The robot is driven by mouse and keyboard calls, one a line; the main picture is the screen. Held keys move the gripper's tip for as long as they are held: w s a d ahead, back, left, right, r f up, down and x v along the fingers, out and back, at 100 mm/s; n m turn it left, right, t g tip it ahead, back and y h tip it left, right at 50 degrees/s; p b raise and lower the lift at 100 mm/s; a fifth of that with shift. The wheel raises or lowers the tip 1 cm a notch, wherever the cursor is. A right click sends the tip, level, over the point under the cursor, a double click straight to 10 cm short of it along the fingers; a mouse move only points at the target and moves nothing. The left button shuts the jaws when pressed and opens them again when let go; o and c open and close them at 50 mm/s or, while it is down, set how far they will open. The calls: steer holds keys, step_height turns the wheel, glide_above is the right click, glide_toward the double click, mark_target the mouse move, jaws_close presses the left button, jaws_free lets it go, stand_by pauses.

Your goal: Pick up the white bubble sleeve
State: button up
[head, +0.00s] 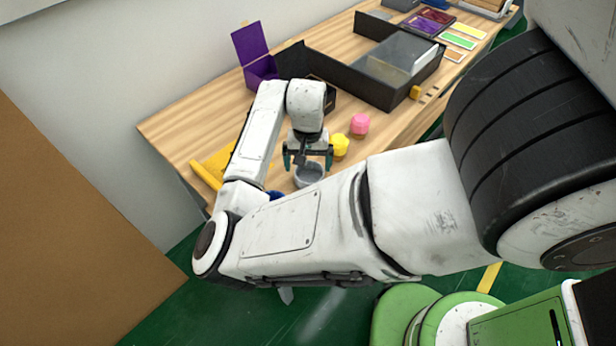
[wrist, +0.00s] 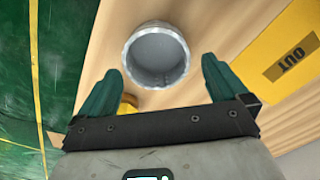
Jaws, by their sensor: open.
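A round, open-topped, pale grey-white sleeve (head: 309,175) with a faceted rim stands on the wooden table near its front edge; it looks like the bubble sleeve. In the wrist view, the sleeve (wrist: 155,56) lies just beyond and between the fingertips, its opening facing the camera. My gripper (head: 308,160) is above it, pointing down, with its two green fingers apart. The wrist view shows the gripper (wrist: 162,75) empty, with no finger seen touching the sleeve. My arm partly hides the table's front edge in the head view.
A yellow item (head: 340,145) and a pink one (head: 360,124) stand close to the right. A purple box (head: 258,70) and a dark tray (head: 372,85) stand behind. A yellow OUT sign (wrist: 285,62) lies on the table.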

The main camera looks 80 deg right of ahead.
mark_target(309, 180)
steer(key=f, duration=0.2)
steer(key=f+p, duration=0.1)
steer(key=f, duration=0.2)
steer(key=shift+s+a, duration=0.1)
steer(key=shift+s, duration=0.1)
steer(key=shift+c, duration=0.2)
steer(key=shift+r, duration=0.1)
steer(key=c, duration=0.7)
